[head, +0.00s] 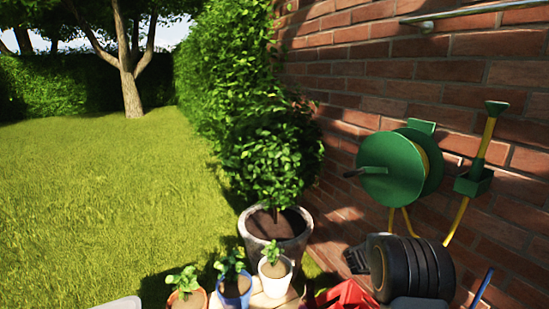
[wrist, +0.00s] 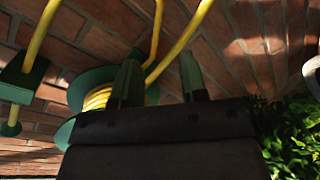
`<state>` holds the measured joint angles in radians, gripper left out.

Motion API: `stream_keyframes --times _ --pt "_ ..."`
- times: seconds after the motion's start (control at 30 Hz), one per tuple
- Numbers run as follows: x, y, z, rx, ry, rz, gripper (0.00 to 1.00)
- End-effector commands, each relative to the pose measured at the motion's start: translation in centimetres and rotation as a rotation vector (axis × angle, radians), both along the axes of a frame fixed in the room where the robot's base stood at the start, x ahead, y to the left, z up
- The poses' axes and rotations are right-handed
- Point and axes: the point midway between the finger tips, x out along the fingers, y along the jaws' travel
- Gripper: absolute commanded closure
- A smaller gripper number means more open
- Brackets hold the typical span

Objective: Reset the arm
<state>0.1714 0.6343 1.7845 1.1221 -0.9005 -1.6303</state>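My gripper (wrist: 160,78) shows in the wrist view with its two dark fingers apart and nothing between them. Behind the fingers are the green hose reel (wrist: 78,130) and its yellow hose, against the brick wall. In the head view, a dark rounded shape at the lower right seems to be part of my arm; I cannot make out the fingers there.
Small plants in an orange pot (head: 187,299), a blue pot (head: 234,291) and a white pot (head: 276,280) stand at the bottom. A large potted bush (head: 275,235) is behind them. A red object (head: 345,295) is partly visible. Open lawn lies left.

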Motion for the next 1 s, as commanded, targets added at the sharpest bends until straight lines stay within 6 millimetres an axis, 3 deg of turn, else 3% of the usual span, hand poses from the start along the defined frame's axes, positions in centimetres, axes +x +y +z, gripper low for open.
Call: stream_keyframes --times 0.03,0.17,0.27,0.4,0.53,0.7,0.83,1.0 --pt "0.5 2.3 5.3 0.084 -0.066 0.105 0.61" --pt "0.0 9.2 13.2 0.355 -0.150 0.363 0.61" --pt "-2.9 14.7 18.4 0.573 -0.123 0.512 0.61" --pt "-10.2 20.5 23.3 0.840 0.031 0.589 0.61" --pt "-17.7 23.1 25.7 0.990 0.207 0.527 0.61" --pt "-25.5 23.4 27.1 1.061 0.371 0.365 0.61" --pt "-29.1 23.0 27.4 1.070 0.435 0.262 0.61" --pt "-30.9 22.6 27.4 1.068 0.464 0.198 0.61"
